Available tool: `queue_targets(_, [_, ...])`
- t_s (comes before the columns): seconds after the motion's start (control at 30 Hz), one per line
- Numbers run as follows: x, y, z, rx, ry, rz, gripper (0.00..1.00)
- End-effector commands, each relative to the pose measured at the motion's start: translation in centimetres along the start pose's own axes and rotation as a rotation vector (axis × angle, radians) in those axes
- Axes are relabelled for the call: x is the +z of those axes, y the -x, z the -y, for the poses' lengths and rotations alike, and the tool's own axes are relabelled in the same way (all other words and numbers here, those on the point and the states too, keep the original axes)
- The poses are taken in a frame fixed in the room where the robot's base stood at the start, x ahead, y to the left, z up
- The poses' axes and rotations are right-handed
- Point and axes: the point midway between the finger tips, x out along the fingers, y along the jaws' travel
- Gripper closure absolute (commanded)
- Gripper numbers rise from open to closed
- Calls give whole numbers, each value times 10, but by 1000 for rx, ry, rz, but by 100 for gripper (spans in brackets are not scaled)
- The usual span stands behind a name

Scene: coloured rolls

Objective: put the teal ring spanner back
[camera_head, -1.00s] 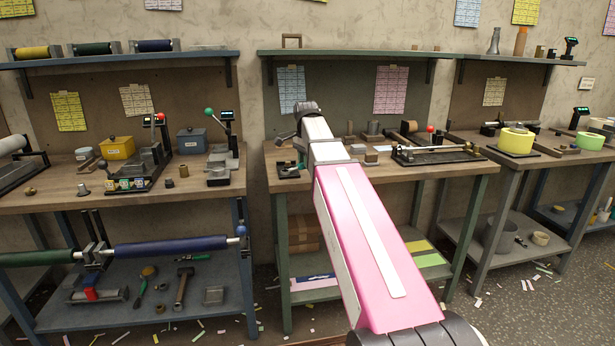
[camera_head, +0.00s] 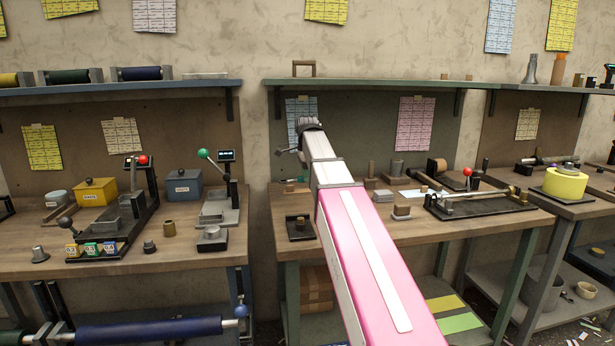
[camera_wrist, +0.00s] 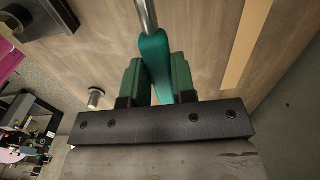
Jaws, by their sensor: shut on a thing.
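The teal ring spanner (camera_wrist: 155,58) shows in the wrist view as a teal handle with a bare metal shaft running off the top edge. Its ring end is out of the picture. My gripper (camera_wrist: 157,80) has its green fingers shut on the teal handle, one on each side. In the head view my arm reaches over the middle bench (camera_head: 450,228), and its dark wrist (camera_head: 309,125) stands in front of the back board. The spanner itself cannot be made out there.
A black tray with a red-knobbed lever (camera_head: 480,200) stands right on the middle bench, with small blocks (camera_head: 401,211) beside it. A small dark stand (camera_head: 299,228) is left of my arm. The left bench (camera_head: 185,250) holds boxes and presses. A shelf (camera_head: 370,84) hangs above.

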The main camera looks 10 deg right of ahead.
Motion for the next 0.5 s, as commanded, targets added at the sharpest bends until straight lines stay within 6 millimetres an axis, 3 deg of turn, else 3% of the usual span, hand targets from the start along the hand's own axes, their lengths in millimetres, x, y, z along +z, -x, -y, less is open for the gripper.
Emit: queue_targets(0.5, [0, -43, -1, 1, 1, 0, 100])
